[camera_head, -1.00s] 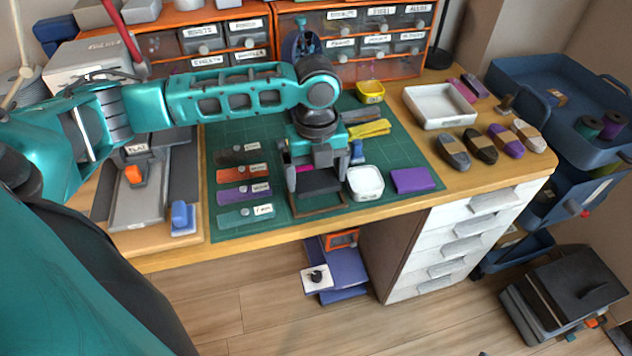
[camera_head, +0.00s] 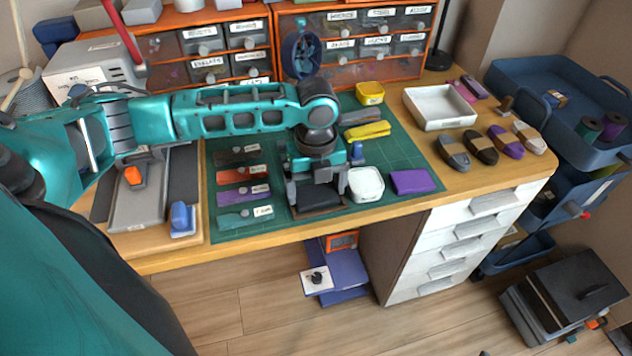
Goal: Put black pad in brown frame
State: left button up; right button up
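My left gripper (camera_head: 318,190) points straight down over the front middle of the green mat. Its fingers stand at the left and right sides of the black pad (camera_head: 320,199), and it looks shut on it. The pad lies flat and low, at the brown frame (camera_head: 322,214). Only the frame's front edge and a little of its sides show; the rest is hidden by the pad and gripper. I cannot tell whether the pad touches the frame's bottom. My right gripper is not in view.
A white container (camera_head: 366,184) stands close right of the gripper, with a purple folded cloth (camera_head: 412,182) beyond it. Labelled strips (camera_head: 243,193) lie to the left. The green mat (camera_head: 405,150) has free room at the right. Orange drawer units (camera_head: 350,70) stand behind.

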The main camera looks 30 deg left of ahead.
aim_at(316, 193)
pick_arm(q)
jog(key=shift+o, duration=0.6)
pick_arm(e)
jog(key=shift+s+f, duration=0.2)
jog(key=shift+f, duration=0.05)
pick_arm(q)
jog(key=shift+r, duration=0.1)
jog(key=shift+r, duration=0.3)
notch_tip(316, 193, up, 6)
jog(key=shift+f+p, duration=0.25)
jog(key=shift+p, duration=0.3)
notch_tip(316, 193, up, 7)
jog(key=p, duration=0.1)
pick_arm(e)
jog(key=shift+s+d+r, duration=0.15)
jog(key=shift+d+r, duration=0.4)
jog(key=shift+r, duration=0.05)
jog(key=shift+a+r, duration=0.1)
